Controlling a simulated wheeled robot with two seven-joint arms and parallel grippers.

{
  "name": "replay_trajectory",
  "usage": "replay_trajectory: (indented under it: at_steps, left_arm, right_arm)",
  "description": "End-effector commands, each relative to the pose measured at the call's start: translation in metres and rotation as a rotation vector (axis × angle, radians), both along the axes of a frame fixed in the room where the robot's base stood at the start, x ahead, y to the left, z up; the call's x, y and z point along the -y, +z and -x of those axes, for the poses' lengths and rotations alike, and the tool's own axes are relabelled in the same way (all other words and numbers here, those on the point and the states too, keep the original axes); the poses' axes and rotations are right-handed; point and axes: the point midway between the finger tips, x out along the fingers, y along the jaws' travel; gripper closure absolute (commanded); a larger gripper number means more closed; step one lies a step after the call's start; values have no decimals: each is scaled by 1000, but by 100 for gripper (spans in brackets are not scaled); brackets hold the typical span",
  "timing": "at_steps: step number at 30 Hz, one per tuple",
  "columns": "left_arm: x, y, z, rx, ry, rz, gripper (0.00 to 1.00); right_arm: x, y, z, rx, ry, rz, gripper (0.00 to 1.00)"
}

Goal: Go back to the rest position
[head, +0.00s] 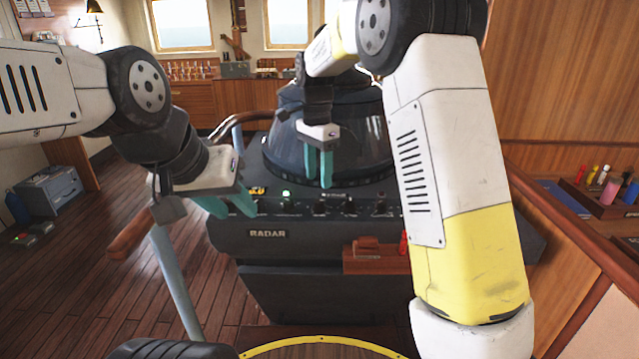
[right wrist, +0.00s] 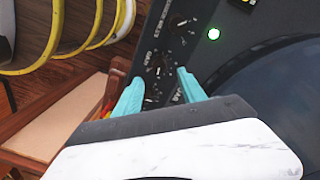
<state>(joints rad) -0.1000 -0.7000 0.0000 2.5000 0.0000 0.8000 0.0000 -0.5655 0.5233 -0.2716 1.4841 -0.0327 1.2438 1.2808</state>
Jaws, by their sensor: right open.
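My right gripper (head: 319,175) hangs with its teal fingers pointing down, in front of the round dark hood of the radar console (head: 310,247). In the right wrist view its fingers (right wrist: 160,90) stand apart with nothing between them, over the knob panel (right wrist: 165,50). I cannot tell whether they touch the panel. My left gripper (head: 232,206) is at the console's left side, its teal fingers angled down and right. Its fingertips look apart and hold nothing visible.
A lit green lamp (head: 286,194) and several knobs sit on the console front. A small wooden box (head: 375,262) is at its lower front edge. A wooden-topped rail (head: 130,235) stands at left. A wooden rack with bottles (head: 605,195) is at far right. Open floor lies left.

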Motion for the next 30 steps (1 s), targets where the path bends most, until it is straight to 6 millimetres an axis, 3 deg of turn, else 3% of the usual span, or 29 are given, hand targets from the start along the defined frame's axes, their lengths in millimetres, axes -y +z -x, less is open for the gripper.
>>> replay_trajectory:
  at_steps: [4, 13, 17, 23, 30]
  left_arm:
    - [0, 0, 0, 0, 0, 0, 64]
    - [0, 0, 0, 0, 0, 0, 64]
    - [0, 0, 0, 0, 0, 0, 64]
    - [0, 0, 0, 0, 0, 0, 64]
    - [0, 0, 0, 0, 0, 0, 64]
  right_arm:
    - [0, 10, 0, 0, 0, 0, 52]
    - [0, 11, 0, 1, 1, -1, 52]
    - [10, 21, 6, 15, 29, -26, 52]
    - [57, 61, 47, 106, 199, -125, 52]
    - [108, 94, 125, 294, 482, -178, 52]
